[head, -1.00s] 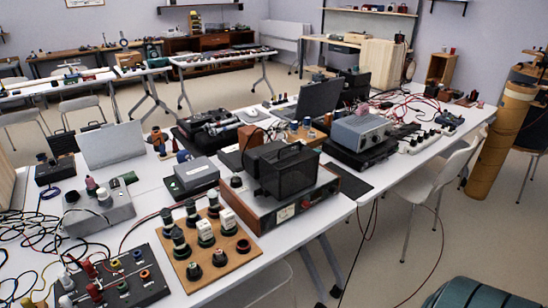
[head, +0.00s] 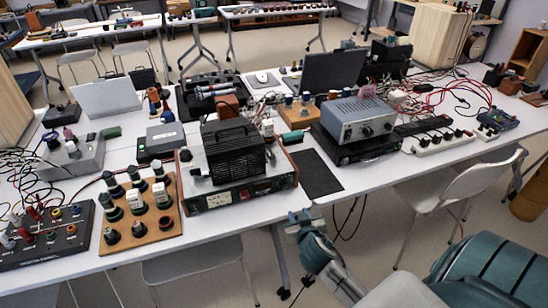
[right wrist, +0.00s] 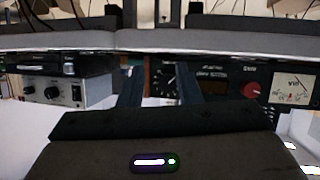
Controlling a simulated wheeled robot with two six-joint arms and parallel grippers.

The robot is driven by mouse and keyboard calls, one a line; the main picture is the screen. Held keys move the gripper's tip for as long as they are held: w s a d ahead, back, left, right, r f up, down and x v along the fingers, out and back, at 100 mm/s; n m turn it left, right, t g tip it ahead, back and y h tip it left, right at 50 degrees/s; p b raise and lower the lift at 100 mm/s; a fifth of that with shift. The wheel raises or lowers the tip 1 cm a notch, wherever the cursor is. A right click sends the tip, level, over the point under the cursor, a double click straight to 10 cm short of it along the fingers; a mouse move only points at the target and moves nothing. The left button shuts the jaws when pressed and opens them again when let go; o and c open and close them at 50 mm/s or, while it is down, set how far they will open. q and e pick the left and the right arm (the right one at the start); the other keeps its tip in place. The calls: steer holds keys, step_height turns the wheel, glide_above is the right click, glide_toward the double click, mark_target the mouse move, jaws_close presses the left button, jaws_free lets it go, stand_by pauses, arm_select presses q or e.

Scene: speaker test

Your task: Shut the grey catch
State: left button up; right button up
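I cannot pick out a grey catch for certain in either view. A black ribbed case with a handle (head: 232,148) stands on a wood-sided unit with a meter (head: 246,192) near the table's front edge. My right gripper (head: 296,217) is in front of the table edge, apart from the unit and below the black mat. In the right wrist view its two dark fingers (right wrist: 160,90) stand apart, with a black dial panel (right wrist: 166,76) visible between them. Nothing shows held. My left gripper is out of view.
A grey knobbed instrument (head: 357,119) sits on a black box to the right of the black mat (head: 318,172). A wooden board with several knobs (head: 160,222) lies left of the unit. A white chair (head: 455,190) stands at the table's right front.

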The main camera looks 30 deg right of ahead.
mark_target(274, 154)
steer(key=w+r+t, duration=0.1)
steer(key=r, duration=0.1)
steer(key=w+d+r+t, duration=0.1)
steer(key=r, duration=0.1)
steer(key=w+r+t, duration=0.1)
steer(key=w+r, duration=0.1)
steer(key=shift+d, duration=0.25)
steer(key=w+r+p, duration=0.1)
steer(key=w, duration=0.3)
steer(key=w+d+r+t+p, duration=0.1)
steer(key=w, duration=0.3)
steer(key=w+r+t+y, duration=0.1)
steer(key=w, duration=0.3)
steer(key=shift+w+d+r+n+p, duration=0.15)
steer(key=shift+w+d+n+p, duration=0.15)
steer(key=shift+w+d+p, duration=0.1)
steer(key=shift+x, duration=0.8)
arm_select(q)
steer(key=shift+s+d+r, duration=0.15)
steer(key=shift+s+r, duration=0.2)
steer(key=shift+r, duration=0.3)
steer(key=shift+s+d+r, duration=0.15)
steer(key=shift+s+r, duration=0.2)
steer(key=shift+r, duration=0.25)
arm_select(e)
jaws_close()
